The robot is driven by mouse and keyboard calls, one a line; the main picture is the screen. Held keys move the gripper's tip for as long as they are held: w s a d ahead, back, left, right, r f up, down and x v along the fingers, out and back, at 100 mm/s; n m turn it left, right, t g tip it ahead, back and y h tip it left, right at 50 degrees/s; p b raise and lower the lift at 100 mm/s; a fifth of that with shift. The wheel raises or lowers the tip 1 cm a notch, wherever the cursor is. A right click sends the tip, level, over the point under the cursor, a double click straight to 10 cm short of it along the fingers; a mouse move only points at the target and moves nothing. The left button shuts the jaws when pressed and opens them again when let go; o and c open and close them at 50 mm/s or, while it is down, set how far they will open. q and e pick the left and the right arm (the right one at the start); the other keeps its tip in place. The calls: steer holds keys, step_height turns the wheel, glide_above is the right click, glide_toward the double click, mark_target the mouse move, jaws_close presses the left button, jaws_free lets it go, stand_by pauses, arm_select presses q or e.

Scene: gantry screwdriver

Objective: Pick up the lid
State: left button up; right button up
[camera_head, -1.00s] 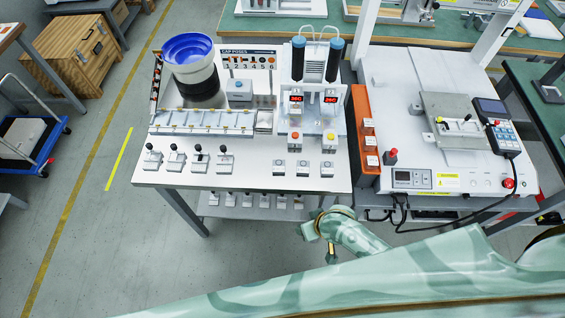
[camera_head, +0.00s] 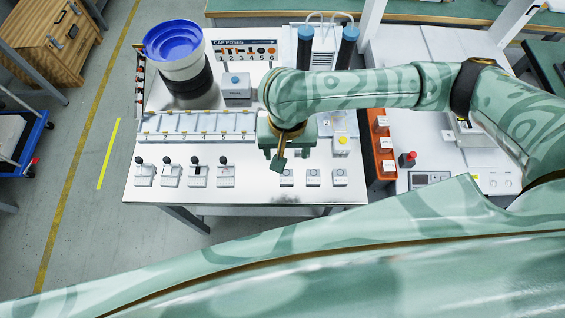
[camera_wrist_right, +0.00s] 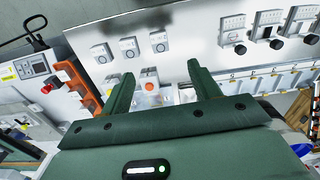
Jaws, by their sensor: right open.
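I cannot tell for sure which part is the lid. My right gripper (camera_head: 280,150) hangs over the front middle of the white workbench (camera_head: 235,190), seen from above and behind. In the right wrist view its two green fingers (camera_wrist_right: 162,82) are spread wide with nothing between them. An orange round button (camera_wrist_right: 150,87) on a white block shows beyond the gap. A pale rail of compartments with yellow clips (camera_head: 190,136) lies left of the gripper. My left gripper is not in view.
Several black-knobbed levers (camera_head: 197,178) and small dial boxes (camera_head: 312,178) line the front. An orange bin strip (camera_head: 382,145) and red button (camera_head: 407,160) are at right.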

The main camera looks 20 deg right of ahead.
steer(key=b, duration=0.6)
glide_toward(287, 172)
steer(key=shift+s+a+f, duration=0.25)
steer(key=shift+s+f, duration=0.35)
steer(key=shift+s+a+f, duration=0.25)
steer(key=shift+s+f, duration=0.3)
steer(key=shift+s, duration=0.05)
steer(key=shift+f+b, duration=0.35)
steer(key=shift+f, duration=0.3)
step_height(287, 172, down, 5)
steer(key=b, duration=0.4)
steer(key=shift+d, duration=0.1)
steer(key=shift+r, duration=0.2)
steer(key=shift+c, duration=0.6)
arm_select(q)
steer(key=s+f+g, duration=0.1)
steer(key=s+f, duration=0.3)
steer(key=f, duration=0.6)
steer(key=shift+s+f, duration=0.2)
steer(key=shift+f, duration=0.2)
arm_select(e)
steer(key=c, duration=0.9)
